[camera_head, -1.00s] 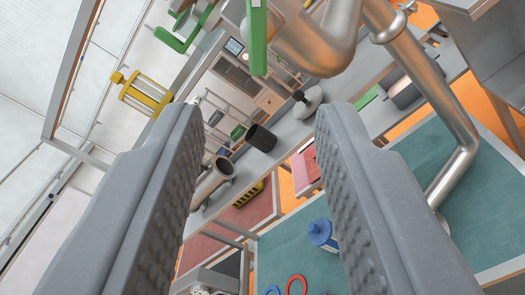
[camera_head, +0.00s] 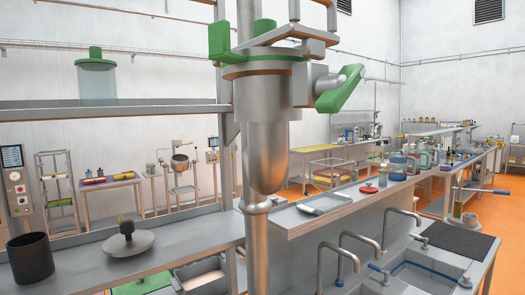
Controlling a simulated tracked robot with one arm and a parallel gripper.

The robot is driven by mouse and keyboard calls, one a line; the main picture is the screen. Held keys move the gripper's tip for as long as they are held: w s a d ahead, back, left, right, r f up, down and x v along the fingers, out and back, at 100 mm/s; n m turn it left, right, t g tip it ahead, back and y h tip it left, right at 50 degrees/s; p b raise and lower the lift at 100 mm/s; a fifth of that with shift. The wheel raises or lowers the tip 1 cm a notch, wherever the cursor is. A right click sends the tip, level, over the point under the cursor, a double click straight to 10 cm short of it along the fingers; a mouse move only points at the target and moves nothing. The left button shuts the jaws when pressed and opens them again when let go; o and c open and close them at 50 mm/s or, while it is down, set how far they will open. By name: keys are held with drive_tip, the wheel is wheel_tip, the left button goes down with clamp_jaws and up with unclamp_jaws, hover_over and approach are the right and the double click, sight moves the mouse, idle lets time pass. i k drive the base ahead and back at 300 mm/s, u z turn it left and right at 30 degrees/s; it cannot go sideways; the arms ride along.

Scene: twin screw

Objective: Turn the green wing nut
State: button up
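A green wing-shaped part (camera_head: 341,88), which looks like the wing nut, sits on the right side of a metal vessel (camera_head: 265,85) with a long tapered body on a metal post. It is tilted, with its upper end toward the right. Another green piece (camera_head: 219,42) shows at the vessel's upper left, and a green part stands on top behind a metal bracket. I cannot tell for sure which green piece is the wing nut. My gripper does not show in this view.
A metal post (camera_head: 257,245) rises in front. A shelf with a black cup (camera_head: 30,258) and a grey lid (camera_head: 128,241) is at left. Sink taps (camera_head: 346,255) and counters fill the lower right. Orange floor shows at far right.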

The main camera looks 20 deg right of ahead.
sight(332, 93)
drive_tip(key=u, duration=1.15)
drive_tip(key=k, duration=1.35)
drive_tip(key=z, duration=1.1)
drive_tip(key=i, duration=1)
